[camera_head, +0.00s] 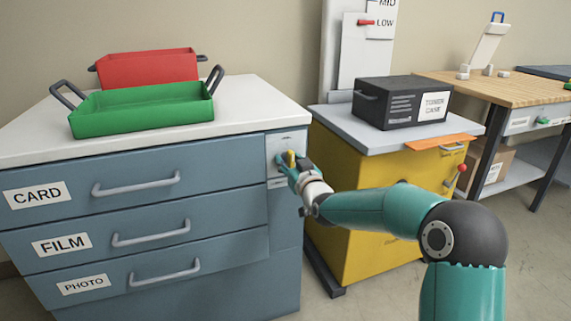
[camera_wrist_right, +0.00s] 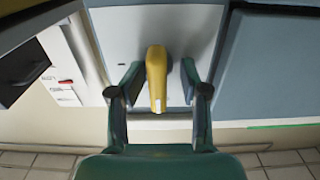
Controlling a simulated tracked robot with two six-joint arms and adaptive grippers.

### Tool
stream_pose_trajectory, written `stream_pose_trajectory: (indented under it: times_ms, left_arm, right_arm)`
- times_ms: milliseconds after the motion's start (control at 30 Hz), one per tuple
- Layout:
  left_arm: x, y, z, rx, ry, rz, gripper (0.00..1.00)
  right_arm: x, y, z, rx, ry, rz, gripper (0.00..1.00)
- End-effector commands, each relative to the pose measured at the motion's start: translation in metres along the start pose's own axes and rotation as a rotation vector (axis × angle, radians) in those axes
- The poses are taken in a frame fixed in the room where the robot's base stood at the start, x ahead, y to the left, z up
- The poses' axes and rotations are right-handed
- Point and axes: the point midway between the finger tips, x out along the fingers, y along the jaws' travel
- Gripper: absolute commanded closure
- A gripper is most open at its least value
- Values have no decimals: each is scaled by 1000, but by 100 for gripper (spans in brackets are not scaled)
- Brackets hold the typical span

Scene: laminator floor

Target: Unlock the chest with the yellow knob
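The blue-grey chest (camera_head: 228,175) stands at the left with drawers labelled CARD, FILM and PHOTO, all shut. The yellow knob (camera_head: 291,157) is on a pale plate at the upper right of its front, and it also shows in the wrist view (camera_wrist_right: 156,75). My right gripper (camera_head: 287,168) is at the knob. In the wrist view its two green fingers (camera_wrist_right: 160,72) stand apart on either side of the knob, with a gap on each side. The gripper partly hides the knob in the head view. My left gripper is not in view.
A green tray (camera_head: 145,122) and a red tray (camera_head: 150,66) sit on the chest's white top (camera_head: 250,100). A yellow cabinet (camera_head: 345,180) carrying a black toner case (camera_head: 385,112) stands to the right. A wooden-topped bench (camera_head: 470,86) is farther right.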

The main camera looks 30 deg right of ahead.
Motion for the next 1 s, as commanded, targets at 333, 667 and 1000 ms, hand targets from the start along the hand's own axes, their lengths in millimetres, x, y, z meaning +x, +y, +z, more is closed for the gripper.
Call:
stream_pose_trajectory:
  times_ms: [333, 667, 1000]
  left_arm:
    - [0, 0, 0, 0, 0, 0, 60]
    - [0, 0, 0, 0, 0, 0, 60]
    - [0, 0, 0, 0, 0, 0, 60]
  right_arm:
    - [-26, 1, 2, 1, -5, 1, 58]
    - [-88, 1, 1, 0, -2, 2, 58]
    - [-117, 0, 1, -1, 1, 1, 58]
